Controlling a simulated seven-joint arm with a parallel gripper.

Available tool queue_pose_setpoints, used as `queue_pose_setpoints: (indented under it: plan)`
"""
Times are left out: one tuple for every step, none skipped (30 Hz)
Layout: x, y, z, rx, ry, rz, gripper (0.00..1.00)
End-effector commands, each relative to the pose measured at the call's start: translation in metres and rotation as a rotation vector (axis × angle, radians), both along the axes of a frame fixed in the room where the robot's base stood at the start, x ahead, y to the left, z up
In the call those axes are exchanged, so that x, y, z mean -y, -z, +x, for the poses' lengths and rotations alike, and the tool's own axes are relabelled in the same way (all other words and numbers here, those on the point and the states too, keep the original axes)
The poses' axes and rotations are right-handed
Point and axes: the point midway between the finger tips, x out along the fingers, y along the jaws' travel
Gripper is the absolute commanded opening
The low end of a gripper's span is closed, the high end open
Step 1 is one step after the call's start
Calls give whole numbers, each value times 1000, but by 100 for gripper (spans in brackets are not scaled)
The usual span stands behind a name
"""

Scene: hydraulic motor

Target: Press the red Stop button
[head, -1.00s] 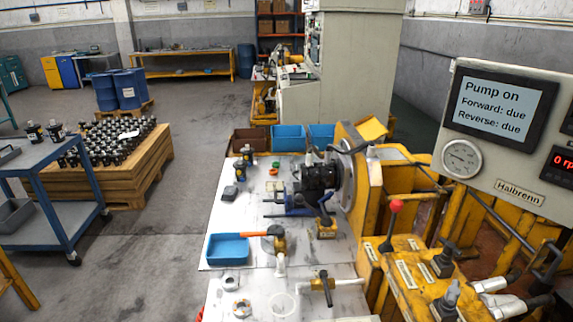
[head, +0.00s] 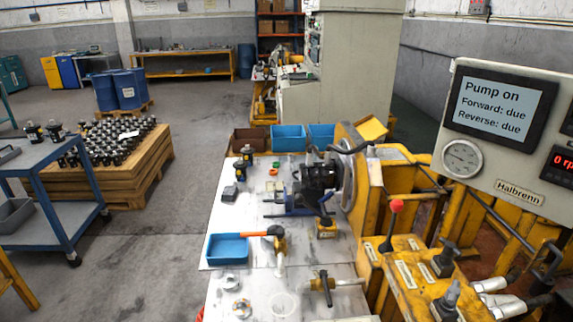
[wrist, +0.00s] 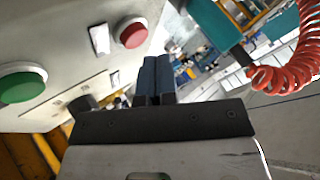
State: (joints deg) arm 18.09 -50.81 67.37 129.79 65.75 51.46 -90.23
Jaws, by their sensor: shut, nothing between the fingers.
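A red button (wrist: 133,33), round with a pale rim, sits on a light grey panel (wrist: 60,35) in the wrist view. My gripper (wrist: 158,62) is shut and empty, its dark fingers side by side. The fingertips appear just below and right of the red button in the picture. I see no contact with the button, but cannot judge the depth gap. A larger green button (wrist: 22,82) is on the same panel at the left. The writing on the small plates beside the buttons is not readable. I cannot make out the red button or my fingers in the head view.
A red coiled cable (wrist: 290,65) hangs right of my fingers. In the head view, a display (head: 500,105) reads "Pump on", "Forward: due", "Reverse: due". A red-knobbed lever (head: 396,206) stands on the yellow machine. A blue tray (head: 228,249) lies on the worktop.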

Motion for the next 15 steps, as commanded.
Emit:
queue_pose_setpoints:
  plan:
    - [0, 0, 0, 0, 0, 0, 0]
    - [0, 0, 0, 0, 0, 0, 0]
    - [0, 0, 0, 0, 0, 0, 0]
    - [0, 0, 0, 0, 0, 0, 0]
    - [0, 1, 0, 0, 0, 0, 0]
    - [0, 1, 0, 0, 0, 0, 0]
    - [0, 2, 0, 0, 0, 0, 0]
    - [0, 3, 0, 0, 0, 0, 0]
    - [0, 4, 0, -1, -1, 0, 0]
    - [0, 5, 0, -1, -1, 0, 0]
    - [0, 6, 0, -2, 0, 1, 0]
    - [0, 6, 0, -2, 0, 1, 0]
    - [0, 7, 0, -2, 0, 1, 0]
    - [0, 8, 0, -1, -1, 0, 0]
    - [0, 8, 0, -1, -1, 0, 0]
